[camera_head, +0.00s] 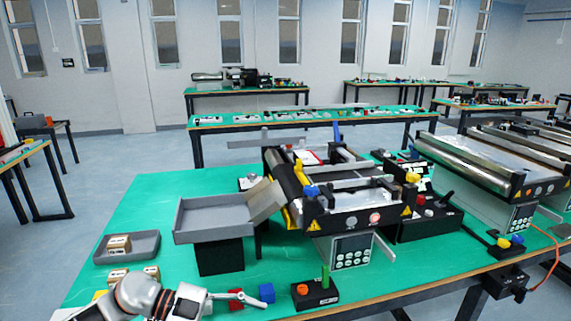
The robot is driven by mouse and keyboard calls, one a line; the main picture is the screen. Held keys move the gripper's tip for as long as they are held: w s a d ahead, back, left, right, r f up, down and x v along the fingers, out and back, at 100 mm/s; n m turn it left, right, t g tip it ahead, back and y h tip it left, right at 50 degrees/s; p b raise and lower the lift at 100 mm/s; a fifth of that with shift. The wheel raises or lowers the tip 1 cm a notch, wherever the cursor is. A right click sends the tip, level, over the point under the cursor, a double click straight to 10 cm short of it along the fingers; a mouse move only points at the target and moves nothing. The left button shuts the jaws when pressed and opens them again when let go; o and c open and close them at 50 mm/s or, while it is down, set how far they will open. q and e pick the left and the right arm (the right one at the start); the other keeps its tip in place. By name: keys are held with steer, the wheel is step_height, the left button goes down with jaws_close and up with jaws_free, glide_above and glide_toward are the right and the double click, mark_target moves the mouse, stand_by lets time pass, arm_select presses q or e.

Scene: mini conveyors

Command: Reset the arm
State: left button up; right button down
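My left arm (150,297) comes in low at the bottom left of the head view, over the near edge of the green table (140,200). Its gripper (245,299) points right, close to a red block (236,306) and a blue block (267,292). It is seen side-on and small, so I cannot tell whether its fingers are open or shut, or whether it touches either block. My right arm and gripper are not in view.
A mini conveyor (345,220) stands on the table, with a raised grey tray (215,232) at its left. A low grey tray (105,256) holds a wooden block (119,243). A black button box (315,295) sits near the front edge. The table's far left is clear.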

arm_select(q)
steer(key=s+d+r+n+t+h, duration=0.1)
steer(key=d+r+n+t+h, duration=0.25)
steer(key=d+t, duration=0.2)
steer(key=a+f+n+t+y, duration=1)
steer(key=a+f+n, duration=0.1)
steer(key=f+n, duration=0.15)
steer(key=s+a+f+n+g+y, duration=0.1)
steer(key=s+a+f+g+y, duration=0.1)
steer(key=s+f, duration=0.5)
steer(key=s+a+f+n+g+y, duration=0.2)
steer(key=s+a+f, duration=0.3)
steer(key=s+f, duration=0.2)
steer(key=shift+s+f+g+y, duration=0.2)
steer(key=shift+f+g+y, duration=0.05)
steer(key=shift+g+y, duration=0.1)
